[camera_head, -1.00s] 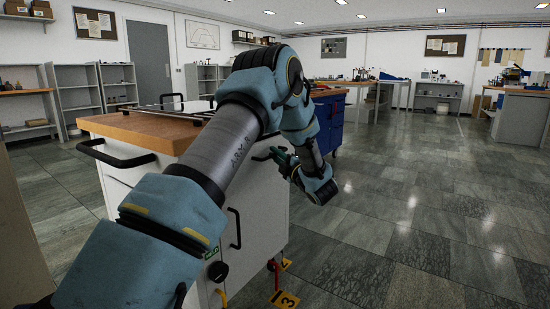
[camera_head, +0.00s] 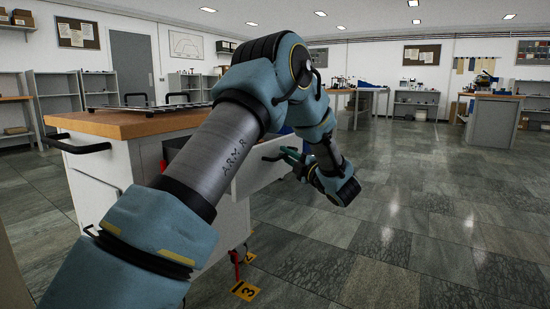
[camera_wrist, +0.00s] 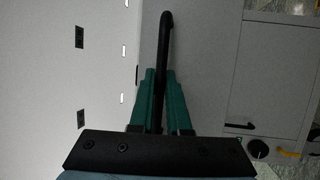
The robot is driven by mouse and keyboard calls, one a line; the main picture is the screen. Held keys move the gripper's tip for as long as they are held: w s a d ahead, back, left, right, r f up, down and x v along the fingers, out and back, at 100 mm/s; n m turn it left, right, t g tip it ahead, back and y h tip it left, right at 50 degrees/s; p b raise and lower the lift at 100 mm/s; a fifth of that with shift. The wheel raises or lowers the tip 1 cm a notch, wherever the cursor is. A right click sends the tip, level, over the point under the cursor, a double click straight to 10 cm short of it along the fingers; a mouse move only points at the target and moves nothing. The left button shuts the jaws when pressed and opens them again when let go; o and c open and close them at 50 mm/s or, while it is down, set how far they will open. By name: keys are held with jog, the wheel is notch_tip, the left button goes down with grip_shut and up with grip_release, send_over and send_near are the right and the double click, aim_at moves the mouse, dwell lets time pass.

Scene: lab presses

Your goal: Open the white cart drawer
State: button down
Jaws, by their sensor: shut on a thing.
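The white cart (camera_head: 100,196) with a wooden top stands at the left in the head view, partly hidden behind my arm. Its drawer (camera_head: 255,178) stands out from the body, with a dark gap behind its front. My gripper (camera_head: 287,155) is at the drawer's front, on its black handle (camera_head: 271,158). In the wrist view, the green fingers (camera_wrist: 160,88) are shut around the black handle bar (camera_wrist: 165,40), one on each side. The drawer's inside is mostly hidden by my arm.
A yellow floor marker (camera_head: 244,291) with a 3 lies by the cart's foot. A black side handle (camera_head: 78,146) sticks out at the cart's left. The tiled floor (camera_head: 430,215) to the right is clear. Benches and shelves stand far back.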

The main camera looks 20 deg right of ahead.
jog(key=shift+s+d, duration=0.9)
jog(key=shift+s, duration=0.1)
jog(key=c, duration=0.9)
grip_release()
jog(key=p+v, duration=0.1)
jog(key=v, duration=0.9)
jog(key=shift+s+d+f, duration=0.15)
jog(key=shift+s, duration=0.15)
jog(key=shift+s, duration=0.1)
